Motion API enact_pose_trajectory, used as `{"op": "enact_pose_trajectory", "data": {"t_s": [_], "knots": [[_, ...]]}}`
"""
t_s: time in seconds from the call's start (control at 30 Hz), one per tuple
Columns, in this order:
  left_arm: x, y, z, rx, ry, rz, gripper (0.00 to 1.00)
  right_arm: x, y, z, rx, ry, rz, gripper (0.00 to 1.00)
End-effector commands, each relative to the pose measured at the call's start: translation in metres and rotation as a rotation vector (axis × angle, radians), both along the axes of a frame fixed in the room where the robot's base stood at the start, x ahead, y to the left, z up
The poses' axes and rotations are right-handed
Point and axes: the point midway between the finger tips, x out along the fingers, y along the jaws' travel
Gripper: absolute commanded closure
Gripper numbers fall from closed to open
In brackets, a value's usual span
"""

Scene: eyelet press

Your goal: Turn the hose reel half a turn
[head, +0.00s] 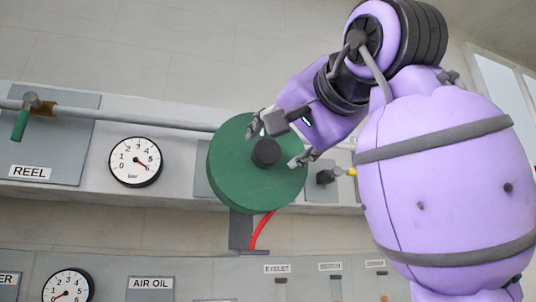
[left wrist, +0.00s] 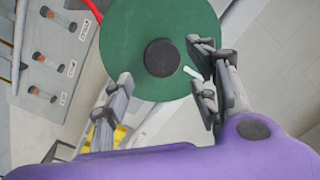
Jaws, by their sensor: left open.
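The hose reel is a green disc (head: 235,175) with a dark round hub (head: 266,153) at its centre, mounted on the wall panel. My left gripper (head: 278,141) is open in front of the disc, its fingers spread to either side of the hub. In the left wrist view the reel (left wrist: 125,40) fills the top middle, and the hub (left wrist: 160,58) shows between the open fingers (left wrist: 160,64). I cannot tell whether the fingers touch the reel. A small white piece (left wrist: 193,73) shows beside the right finger. My right gripper is not in view.
A red hose (head: 261,231) hangs below the reel. A gauge (head: 135,162), a "REEL" label (head: 30,171) and a green-handled valve (head: 20,124) on a pipe (head: 150,119) are left of it. A dark fitting (head: 325,177) is close right. A lower panel carries small switches (head: 281,285).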

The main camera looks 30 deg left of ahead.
Motion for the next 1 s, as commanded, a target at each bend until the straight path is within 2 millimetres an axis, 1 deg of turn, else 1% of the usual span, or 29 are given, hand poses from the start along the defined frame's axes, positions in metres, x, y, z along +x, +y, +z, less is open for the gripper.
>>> {"op": "enact_pose_trajectory", "data": {"t_s": [0.03, 0.13, 0.3, 0.47, 0.7, 0.73, 0.77, 1.0], "knots": [[0.006, 0.008, -0.001, -0.002, 0.003, 0.004, 0.46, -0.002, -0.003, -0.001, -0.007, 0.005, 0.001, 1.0], [0.016, 0.022, -0.001, -0.002, 0.003, 0.004, 0.46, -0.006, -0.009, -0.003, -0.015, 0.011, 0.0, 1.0], [0.03, 0.04, -0.001, -0.001, 0.002, 0.002, 0.46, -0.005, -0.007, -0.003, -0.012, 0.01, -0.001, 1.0], [0.036, 0.047, 0.0, 0.0, 0.0, 0.001, 0.46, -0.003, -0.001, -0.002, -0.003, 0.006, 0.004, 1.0], [0.037, 0.048, 0.0, -0.001, 0.0, 0.001, 0.46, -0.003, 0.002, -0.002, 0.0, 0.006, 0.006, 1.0], [0.037, 0.048, 0.0, -0.001, 0.0, 0.001, 0.48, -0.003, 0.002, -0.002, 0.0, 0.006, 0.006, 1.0], [0.037, 0.048, 0.0, -0.001, 0.0, 0.001, 0.52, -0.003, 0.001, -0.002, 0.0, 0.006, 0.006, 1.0], [0.037, 0.048, -0.001, 0.0, 0.001, 0.001, 0.83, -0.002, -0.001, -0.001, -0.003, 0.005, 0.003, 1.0]]}}
